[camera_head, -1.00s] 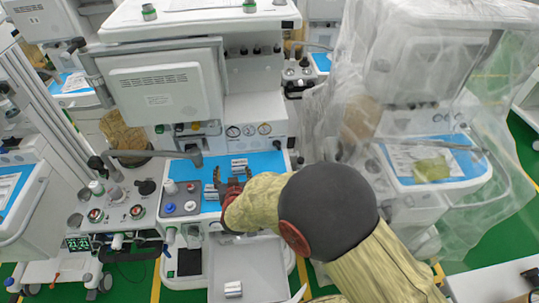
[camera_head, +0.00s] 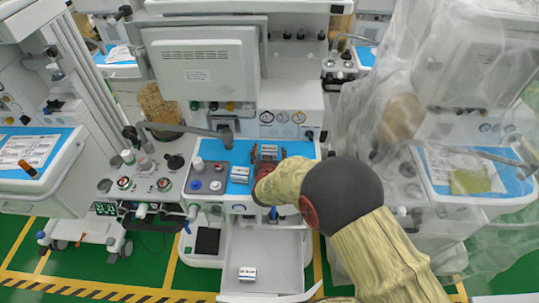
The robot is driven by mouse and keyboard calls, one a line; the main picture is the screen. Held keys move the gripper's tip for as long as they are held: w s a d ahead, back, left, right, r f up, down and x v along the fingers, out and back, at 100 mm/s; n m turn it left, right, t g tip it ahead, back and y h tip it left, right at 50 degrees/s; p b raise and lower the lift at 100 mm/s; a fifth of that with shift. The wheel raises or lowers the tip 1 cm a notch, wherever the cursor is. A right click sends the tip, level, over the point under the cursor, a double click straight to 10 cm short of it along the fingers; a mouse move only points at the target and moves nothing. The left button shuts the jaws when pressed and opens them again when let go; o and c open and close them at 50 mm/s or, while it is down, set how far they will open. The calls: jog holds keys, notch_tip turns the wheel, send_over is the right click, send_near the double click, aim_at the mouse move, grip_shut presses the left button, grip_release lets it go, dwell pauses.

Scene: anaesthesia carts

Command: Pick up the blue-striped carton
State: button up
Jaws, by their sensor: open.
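Three small silver-white cartons show, and their stripe colours are too small to tell apart surely. One carton (camera_head: 268,149) is at the back of the blue mat (camera_head: 222,157), between or just beyond my fingers. A second carton (camera_head: 240,175) lies on the mat to the left of my gripper. A third carton (camera_head: 247,274) lies in the open drawer below. My gripper (camera_head: 268,156) is open over the mat, one dark finger on each side of the back carton. Whether they touch it cannot be seen. My wrist hides the mat's right front part.
A grey panel with knobs (camera_head: 206,179) adjoins the mat on the left. The pulled-out drawer (camera_head: 270,250) has mostly bare floor. A monitor (camera_head: 203,66) stands above on the left. A plastic-draped cart (camera_head: 430,190) stands close on the right.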

jog(key=shift+c, duration=0.4)
jog(key=c, duration=1.1)
jog(key=shift+c, duration=0.3)
jog(key=shift+r, duration=0.15)
